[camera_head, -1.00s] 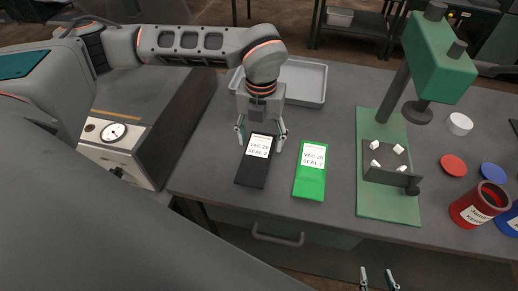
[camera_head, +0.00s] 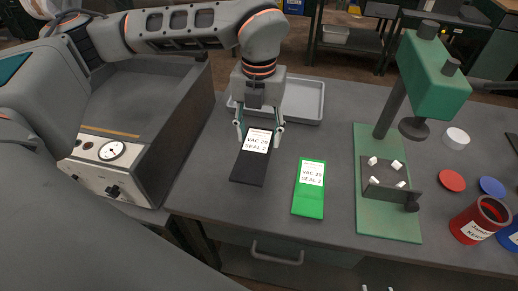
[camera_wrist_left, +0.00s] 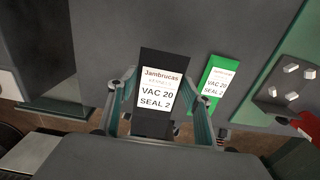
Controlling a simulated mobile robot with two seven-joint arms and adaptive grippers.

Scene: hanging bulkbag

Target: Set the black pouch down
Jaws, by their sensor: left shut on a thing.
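The black pouch (camera_head: 252,170) with a white label is between the fingers of my left gripper (camera_head: 259,135), which is shut on it. The wrist view shows the black pouch (camera_wrist_left: 163,62) between the two fingers (camera_wrist_left: 160,115). There its label looks larger than the green pouch's, so it seems nearer the camera. It is over the grey bench (camera_head: 215,165); whether it touches the top is unclear. Only two fingertips of my right gripper (camera_head: 377,288) show at the bottom edge of the head view, apart, with nothing visible between them.
A green pouch (camera_head: 309,188) lies just right of the black one. A metal tray (camera_head: 317,98) is behind my left gripper. A green press (camera_head: 388,225) stands to the right; a gauge box (camera_head: 110,165) is left. Red (camera_head: 480,220) and blue tubs are at far right.

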